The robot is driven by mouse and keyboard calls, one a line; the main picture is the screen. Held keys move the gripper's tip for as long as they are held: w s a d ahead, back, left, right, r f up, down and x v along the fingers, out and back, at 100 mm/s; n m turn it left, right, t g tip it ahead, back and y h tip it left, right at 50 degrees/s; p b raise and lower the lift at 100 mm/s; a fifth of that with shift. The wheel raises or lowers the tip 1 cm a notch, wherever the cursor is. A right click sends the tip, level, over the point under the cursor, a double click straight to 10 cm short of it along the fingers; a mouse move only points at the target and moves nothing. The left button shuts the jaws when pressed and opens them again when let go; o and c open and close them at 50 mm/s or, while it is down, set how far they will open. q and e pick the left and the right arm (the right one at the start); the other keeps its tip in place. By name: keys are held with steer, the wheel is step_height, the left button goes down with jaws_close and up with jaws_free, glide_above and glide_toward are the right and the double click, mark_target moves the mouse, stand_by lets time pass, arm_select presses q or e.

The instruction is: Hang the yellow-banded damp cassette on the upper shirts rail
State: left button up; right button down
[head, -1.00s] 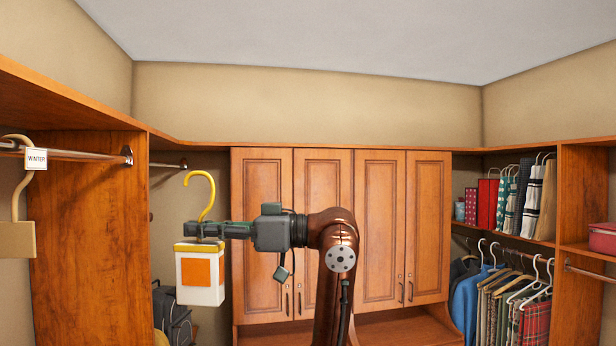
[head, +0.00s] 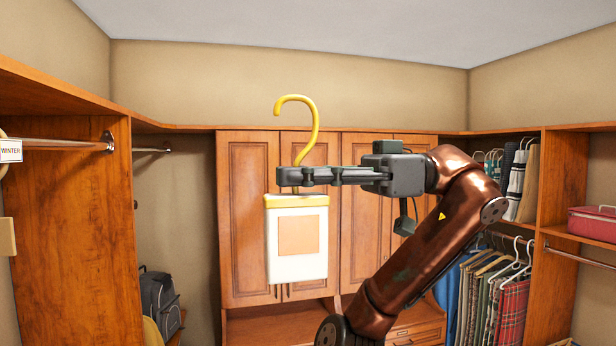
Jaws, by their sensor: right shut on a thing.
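The damp cassette (head: 297,255) is a white box with a yellow band along its top, a pale orange square on its front and a yellow hook (head: 315,120) above. My right gripper (head: 290,177) is shut on the hook's stem just above the box. The cassette hangs upright in the air before the wooden cupboard doors, touching no rail. Upper shirts (head: 520,180) hang in the right-hand bay; their rail is not clearly visible. My left gripper is out of view.
A metal rail (head: 65,145) with a WINTER tag (head: 11,151) is at the left. Lower right, clothes (head: 512,310) crowd another rail. A red box (head: 592,222) sits on the right shelf. A backpack (head: 158,300) stands at lower left.

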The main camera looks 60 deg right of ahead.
steer(key=f+p+x, duration=0.3)
steer(key=p+x, duration=0.1)
steer(key=x, duration=4)
steer(key=shift+f+p, duration=0.2)
steer(key=shift+p, duration=0.1)
stand_by(0.5)
steer(key=shift+w, duration=0.1)
steer(key=c, duration=2)
jaws_free()
steer(key=shift+c, duration=0.2)
